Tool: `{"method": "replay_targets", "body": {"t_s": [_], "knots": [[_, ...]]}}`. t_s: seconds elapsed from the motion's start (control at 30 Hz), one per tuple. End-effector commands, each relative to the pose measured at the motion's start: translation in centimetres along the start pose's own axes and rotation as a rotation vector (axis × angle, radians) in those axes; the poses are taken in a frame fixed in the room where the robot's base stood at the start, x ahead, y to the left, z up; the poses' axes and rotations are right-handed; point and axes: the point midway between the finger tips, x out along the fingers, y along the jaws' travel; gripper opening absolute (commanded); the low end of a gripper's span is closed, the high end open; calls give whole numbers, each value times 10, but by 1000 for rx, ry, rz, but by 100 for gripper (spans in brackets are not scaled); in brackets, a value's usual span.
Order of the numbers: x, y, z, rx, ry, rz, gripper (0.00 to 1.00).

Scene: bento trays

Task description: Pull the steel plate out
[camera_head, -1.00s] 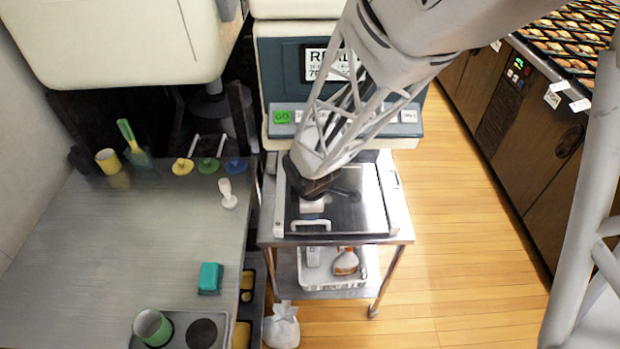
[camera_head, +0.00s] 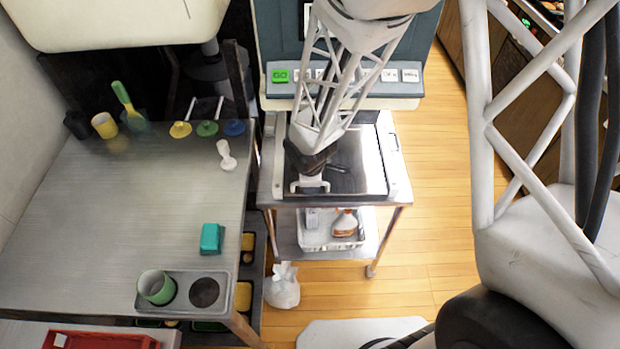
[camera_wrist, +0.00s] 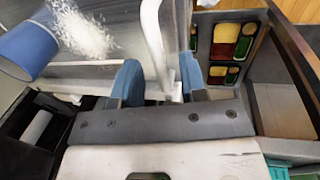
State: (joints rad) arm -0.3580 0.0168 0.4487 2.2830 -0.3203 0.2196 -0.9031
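The steel plate (camera_head: 362,170) is a dark, shiny square panel lying flat on top of a small steel cart. A white handle (camera_head: 310,184) stands at its front left edge. My gripper (camera_head: 308,176) is at this handle, and its wrist hides the plate's left part. In the wrist view, the blue fingertips of my gripper (camera_wrist: 162,82) are apart, with the pale handle bar (camera_wrist: 154,40) between them. A gap shows between the left finger and the bar; the right finger is close to the handle's foot, and I cannot tell whether it touches.
The cart's lower shelf holds a white basket (camera_head: 318,240) with a spray bottle (camera_head: 345,224). A steel table (camera_head: 120,220) stands to the left, with a teal block (camera_head: 211,239) and a green cup (camera_head: 157,287). A white bag (camera_head: 281,286) lies on the floor. Floor right of the cart is clear.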

Motion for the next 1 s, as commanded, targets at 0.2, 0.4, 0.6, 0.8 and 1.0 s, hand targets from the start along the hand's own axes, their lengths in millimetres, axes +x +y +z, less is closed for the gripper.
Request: {"method": "replay_targets", "body": {"t_s": [0.2, 0.4, 0.6, 0.8, 1.0], "knots": [[5, 0, 0, 0, 0, 0, 39], [4, 0, 0, 0, 0, 0, 36], [4, 0, 0, 0, 0, 0, 5], [4, 0, 0, 0, 0, 0, 0], [4, -1, 0, 0, 0, 0, 0]]}}
